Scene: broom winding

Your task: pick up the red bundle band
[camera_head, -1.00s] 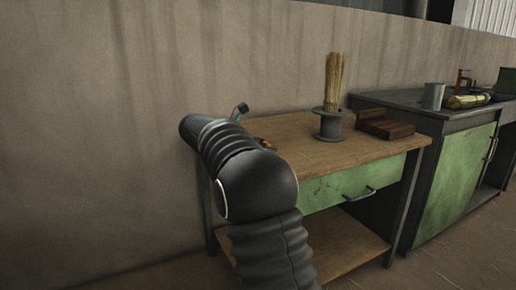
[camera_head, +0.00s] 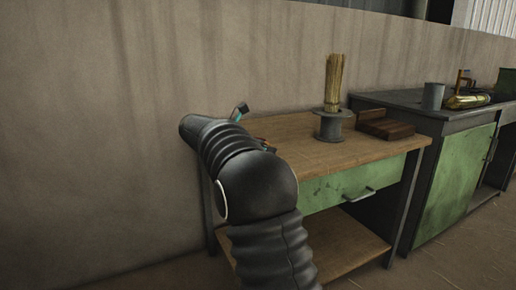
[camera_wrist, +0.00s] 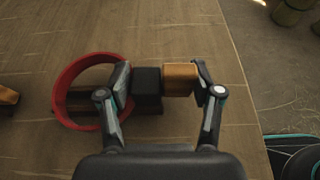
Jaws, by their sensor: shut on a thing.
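In the wrist view, the red band (camera_wrist: 66,82) is a round ring at the left finger of my gripper (camera_wrist: 162,82). The ring's right side is hidden behind that finger. My gripper is shut on a piece made of a black block (camera_wrist: 147,84) and a tan block (camera_wrist: 181,79), which fills the gap between the fingers. I cannot tell whether this piece is joined to the red band. In the head view, my arm hides the band, and only a tip of my gripper shows above the table's left end.
The wooden table (camera_head: 320,150) holds a straw bundle (camera_head: 335,82) in a grey spool holder (camera_head: 331,127) and brown blocks (camera_head: 385,127). A dark brown bar (camera_wrist: 85,99) lies below the ring. A tan piece (camera_wrist: 6,96) is at the left edge. The table edge is on the right.

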